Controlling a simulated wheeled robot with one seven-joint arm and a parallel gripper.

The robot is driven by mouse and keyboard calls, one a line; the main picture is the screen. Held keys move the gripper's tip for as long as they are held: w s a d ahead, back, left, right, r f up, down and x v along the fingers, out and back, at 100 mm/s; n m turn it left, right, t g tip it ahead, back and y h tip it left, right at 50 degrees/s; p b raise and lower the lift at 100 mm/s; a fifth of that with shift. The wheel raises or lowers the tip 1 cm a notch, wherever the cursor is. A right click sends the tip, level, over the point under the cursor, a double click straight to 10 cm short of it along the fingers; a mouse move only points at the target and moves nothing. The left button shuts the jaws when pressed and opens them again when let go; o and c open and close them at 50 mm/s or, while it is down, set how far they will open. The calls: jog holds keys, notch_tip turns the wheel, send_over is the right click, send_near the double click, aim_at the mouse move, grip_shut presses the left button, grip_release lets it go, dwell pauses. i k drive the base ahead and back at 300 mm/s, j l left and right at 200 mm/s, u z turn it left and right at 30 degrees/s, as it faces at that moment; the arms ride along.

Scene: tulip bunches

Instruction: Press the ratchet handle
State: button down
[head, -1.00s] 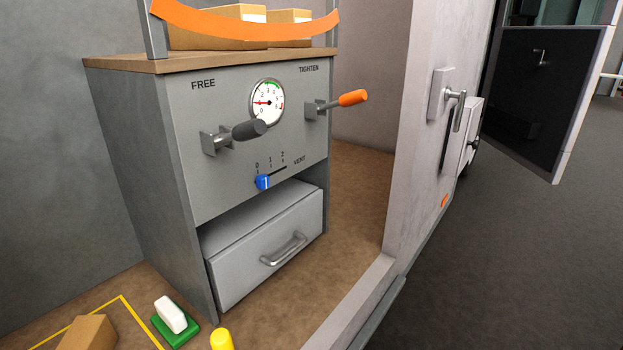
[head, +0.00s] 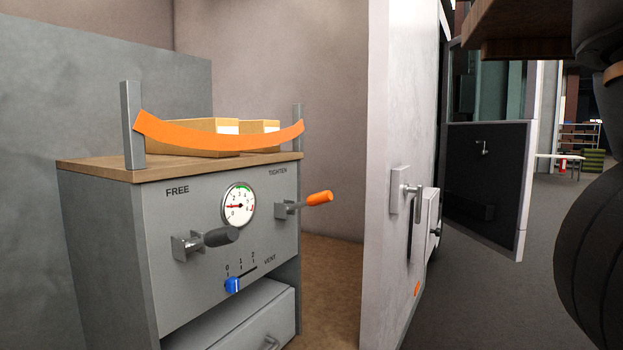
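On the front of a grey cabinet (head: 190,275) two levers stick out. The lever with the orange grip (head: 319,198) is at the right under the word TIGHTEN. The lever with the dark grey grip (head: 221,236) is at the left under the word FREE. A round gauge (head: 238,205) sits between them, its red needle pointing left, low on the scale. An orange strap (head: 220,138) hangs slack between two grey posts, in front of cartons on the cabinet top. My gripper is not in view.
A blue slider (head: 233,285) stands at 0 on the VENT scale. A drawer (head: 250,325) is below. A pale wall or door panel (head: 385,120) with a lever handle stands right of the cabinet. Dark rounded parts fill the right edge.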

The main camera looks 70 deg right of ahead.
aim_at(322, 197)
jog(key=i+j, duration=0.1)
jog(key=j, duration=0.8)
jog(key=i+z, duration=0.1)
jog(key=z, duration=1.55)
